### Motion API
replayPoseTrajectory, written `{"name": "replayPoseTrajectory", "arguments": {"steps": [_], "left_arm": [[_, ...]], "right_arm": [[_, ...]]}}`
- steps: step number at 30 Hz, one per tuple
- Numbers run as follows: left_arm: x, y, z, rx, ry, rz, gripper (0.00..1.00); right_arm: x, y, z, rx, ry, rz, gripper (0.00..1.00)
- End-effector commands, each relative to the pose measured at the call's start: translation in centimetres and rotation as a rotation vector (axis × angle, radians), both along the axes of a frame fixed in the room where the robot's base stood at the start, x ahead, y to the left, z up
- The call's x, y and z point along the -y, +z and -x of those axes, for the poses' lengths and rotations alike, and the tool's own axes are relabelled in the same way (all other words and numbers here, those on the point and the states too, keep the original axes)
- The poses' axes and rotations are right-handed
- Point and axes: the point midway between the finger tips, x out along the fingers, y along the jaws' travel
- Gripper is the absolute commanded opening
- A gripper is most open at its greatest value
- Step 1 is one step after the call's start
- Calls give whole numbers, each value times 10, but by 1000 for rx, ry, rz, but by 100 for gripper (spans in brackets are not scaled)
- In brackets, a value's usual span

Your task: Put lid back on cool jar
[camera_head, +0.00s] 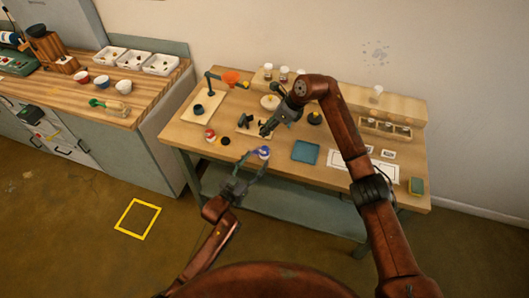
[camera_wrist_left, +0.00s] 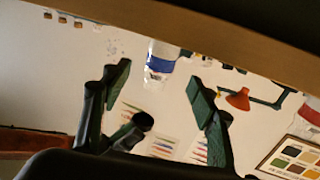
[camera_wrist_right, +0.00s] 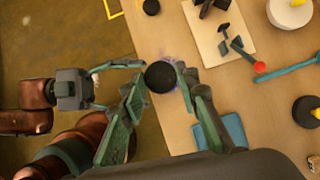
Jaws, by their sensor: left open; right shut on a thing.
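The cool jar (camera_head: 263,152), with a blue-purple look, is near the table's front edge in the head view. In the left wrist view it is a pale jar with a blue band (camera_wrist_left: 160,64), seen between my left fingers. My left gripper (camera_head: 254,160) is open, its fingers reaching toward the jar from the front; contact cannot be told. My right gripper (camera_head: 266,130) is above the table just behind the jar in the head view. In the right wrist view it is shut on a round black lid (camera_wrist_right: 160,77). A little purple shows behind the lid.
A red-marked jar (camera_head: 210,134) and another black lid (camera_head: 225,141) are left of the cool jar. A blue tray (camera_head: 305,152) is to its right. A stand with an orange funnel (camera_head: 231,77) and a white bowl (camera_head: 270,102) are farther back.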

Motion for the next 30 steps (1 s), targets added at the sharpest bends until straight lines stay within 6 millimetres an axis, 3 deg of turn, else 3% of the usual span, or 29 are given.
{"name": "replayPoseTrajectory", "arguments": {"steps": [6,12,25,30], "left_arm": [[23,1,-34,0,-1,0,54],[34,1,-53,1,-1,1,54],[38,0,-60,0,0,0,54],[38,0,-59,0,0,0,43]], "right_arm": [[0,0,0,0,0,0,21],[0,0,0,0,0,0,21],[0,0,0,0,0,0,21],[0,0,0,0,1,0,21]]}}
